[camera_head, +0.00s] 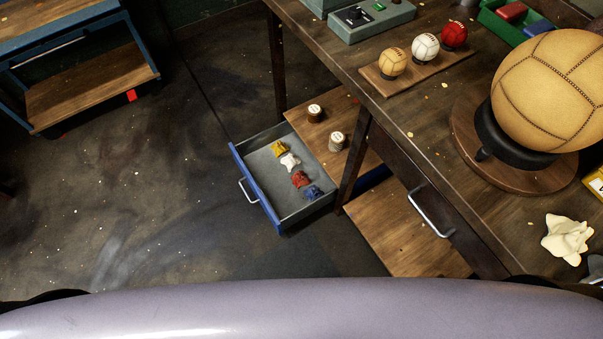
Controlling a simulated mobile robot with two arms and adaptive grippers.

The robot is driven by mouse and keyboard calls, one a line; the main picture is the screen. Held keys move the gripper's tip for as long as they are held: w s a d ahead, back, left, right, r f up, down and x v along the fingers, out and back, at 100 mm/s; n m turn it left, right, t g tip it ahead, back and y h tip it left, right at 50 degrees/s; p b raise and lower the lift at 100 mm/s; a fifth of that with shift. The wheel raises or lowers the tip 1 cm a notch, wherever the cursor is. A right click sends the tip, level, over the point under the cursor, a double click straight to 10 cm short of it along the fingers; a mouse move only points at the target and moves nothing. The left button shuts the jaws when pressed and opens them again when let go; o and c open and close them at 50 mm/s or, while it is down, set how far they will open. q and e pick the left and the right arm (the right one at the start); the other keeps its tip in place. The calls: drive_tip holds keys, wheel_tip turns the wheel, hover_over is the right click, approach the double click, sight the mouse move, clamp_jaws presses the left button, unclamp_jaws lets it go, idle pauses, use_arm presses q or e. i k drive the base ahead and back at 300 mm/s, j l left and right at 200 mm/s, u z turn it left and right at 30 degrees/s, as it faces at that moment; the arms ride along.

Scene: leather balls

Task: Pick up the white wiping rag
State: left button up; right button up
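A small crumpled white rag (290,161) lies in the open drawer (312,209), which has a blue front and a grey inside. It sits in a row between a yellow rag (279,148) and a red rag (300,179), with a blue rag (313,192) at the near end. A larger cream-white crumpled cloth (567,238) lies on the workbench top at the right. Neither of my grippers is in view.
The dark wooden workbench (425,120) holds a large tan ball (548,90) on a round stand and several small balls on a wooden board. Lower shelves (400,235) lie beside the drawer. A blue-framed cart (90,85) stands upper left. Floor left of the drawer is clear.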

sight(291, 160)
drive_tip(key=z, duration=3.45)
drive_tip(key=u, duration=3.5)
drive_tip(key=z, duration=0.45)
drive_tip(key=i+j+z, duration=0.1)
drive_tip(key=j+z, duration=0.2)
drive_tip(key=z, duration=0.2)
drive_tip(key=j+z, duration=0.45)
drive_tip(key=i+j+z, duration=0.1)
drive_tip(key=j+z, duration=0.2)
drive_tip(key=z, duration=0.2)
